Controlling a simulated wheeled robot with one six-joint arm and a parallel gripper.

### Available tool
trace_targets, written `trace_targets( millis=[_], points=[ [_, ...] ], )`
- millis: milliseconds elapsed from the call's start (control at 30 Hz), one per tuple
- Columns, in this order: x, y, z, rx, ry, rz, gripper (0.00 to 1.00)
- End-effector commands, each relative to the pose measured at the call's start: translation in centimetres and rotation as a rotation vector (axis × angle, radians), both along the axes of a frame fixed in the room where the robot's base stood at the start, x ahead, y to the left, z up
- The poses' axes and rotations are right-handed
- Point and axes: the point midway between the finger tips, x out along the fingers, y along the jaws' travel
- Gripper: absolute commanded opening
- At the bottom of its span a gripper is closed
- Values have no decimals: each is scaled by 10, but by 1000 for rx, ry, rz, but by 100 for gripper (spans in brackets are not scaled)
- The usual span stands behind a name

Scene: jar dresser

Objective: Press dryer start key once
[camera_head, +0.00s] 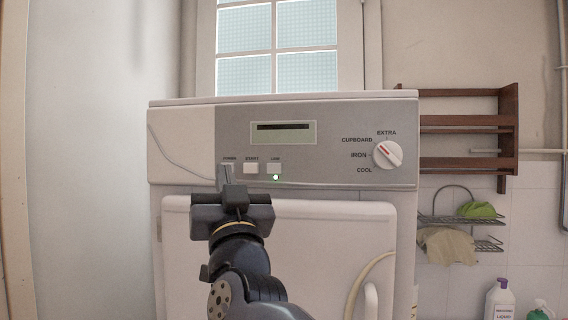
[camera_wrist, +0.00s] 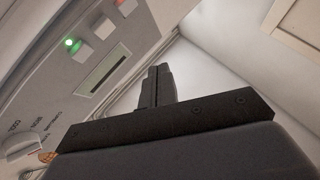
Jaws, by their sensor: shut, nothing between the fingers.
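The dryer's start key (camera_head: 251,168) is a small pale square under the label START on the grey control panel (camera_head: 340,130). It stands between the power key (camera_head: 225,170) and a third key (camera_head: 274,168). A green light (camera_head: 275,177) glows by the third key and also shows in the wrist view (camera_wrist: 70,43). My gripper (camera_head: 235,189) is shut and empty, just below and left of the start key in the head view. Its closed fingers (camera_wrist: 158,72) show in the wrist view, right of the panel. I cannot tell the gap to the panel.
The panel also has a display (camera_head: 283,132) and a round dial (camera_head: 387,154). The dryer's white door (camera_head: 320,250) lies below, behind my arm. A wooden shelf (camera_head: 468,160), wire rack (camera_head: 462,245) and bottle (camera_head: 500,300) are at the right. A window is behind.

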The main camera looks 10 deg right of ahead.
Motion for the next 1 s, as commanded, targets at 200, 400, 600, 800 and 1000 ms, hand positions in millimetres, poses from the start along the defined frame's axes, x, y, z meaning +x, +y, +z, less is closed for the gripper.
trace_targets(
  millis=[200, 400, 600, 800, 1000],
  points=[
    [-5, 11, -1, -68, -4, -25, 0],
    [-5, 11, -1, -74, -5, -28, 0],
    [-4, 11, -1, -72, -5, -28, 0],
    [13, 5, -2, -73, -5, -31, 0],
    [40, -5, -2, -74, -4, -32, 0]
  ],
)
